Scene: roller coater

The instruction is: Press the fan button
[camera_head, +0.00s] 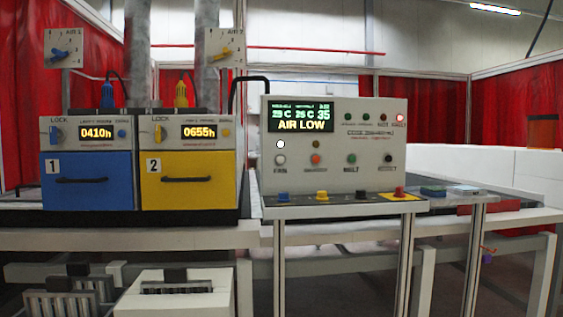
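The grey control panel (385,140) stands upright in the middle of the head view. Above its "FAN" label, at the panel's lower left, is a pale round fan button (280,160). A bright white round light (280,144) sits just above that button. The panel's screen (301,115) reads "AIR LOW" in yellow, with small green readings over it. Neither of my grippers is in view, and nothing covers the fan button.
Other buttons run along the panel, including one over the "BELT" label (350,169). Several coloured knobs sit on the ledge below, including a blue one (283,197). A blue unit (88,193) and a yellow unit (188,193) stand to the left.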

